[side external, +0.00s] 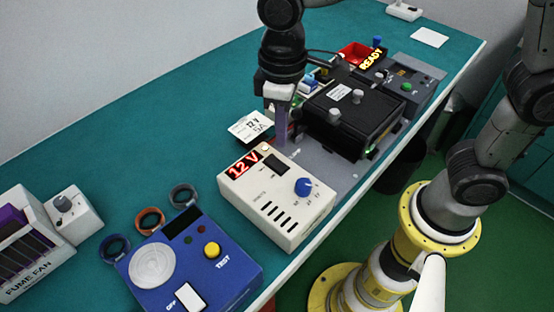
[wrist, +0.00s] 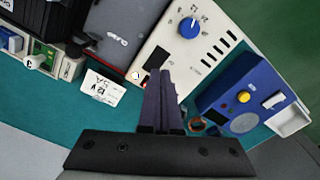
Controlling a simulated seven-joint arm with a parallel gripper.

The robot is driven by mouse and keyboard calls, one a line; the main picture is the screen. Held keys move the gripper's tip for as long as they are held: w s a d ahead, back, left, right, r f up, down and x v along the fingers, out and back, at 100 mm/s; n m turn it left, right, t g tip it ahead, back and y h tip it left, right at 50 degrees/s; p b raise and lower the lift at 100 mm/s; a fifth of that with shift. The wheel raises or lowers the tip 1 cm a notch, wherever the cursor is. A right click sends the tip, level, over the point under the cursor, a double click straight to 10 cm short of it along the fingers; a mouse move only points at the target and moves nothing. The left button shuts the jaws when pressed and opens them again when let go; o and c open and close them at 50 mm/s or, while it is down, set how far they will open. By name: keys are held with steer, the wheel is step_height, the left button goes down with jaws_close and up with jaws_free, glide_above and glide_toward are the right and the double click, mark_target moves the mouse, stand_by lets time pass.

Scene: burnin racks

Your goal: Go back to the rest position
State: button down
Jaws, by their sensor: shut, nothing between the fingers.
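My gripper (side external: 281,128) is shut and empty. It points down just behind the white power supply box in the side external view, over the label card's right side. In the wrist view its dark fingers (wrist: 161,90) are together, beside the edge of the white box. The white box (side external: 277,213) has a lit red "12 V" display, a black switch and a blue knob; it also shows in the wrist view (wrist: 205,60). I cannot tell whether the fingertips touch anything.
A white card (side external: 250,126) reads "12 V 5A". A blue tester (side external: 190,262) and a fume fan unit (side external: 28,245) stand at left. The teal bench (side external: 150,120) is clear at the back.

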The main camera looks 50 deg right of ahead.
steer(key=s+d+r+m+t, duration=0.3)
steer(key=d+r, duration=0.5)
steer(key=d, duration=0.2)
steer(key=s+d+f+m+t, duration=0.2)
steer(key=s+d+m, duration=0.1)
steer(key=s+d, duration=0.4)
steer(key=s, duration=0.3)
steer(key=shift+s+f+t, duration=0.15)
steer(key=shift+f+t, duration=0.15)
steer(key=shift+f, duration=0.1)
steer(key=shift+d, duration=0.1)
steer(key=c, duration=1.6)
jaws_free()
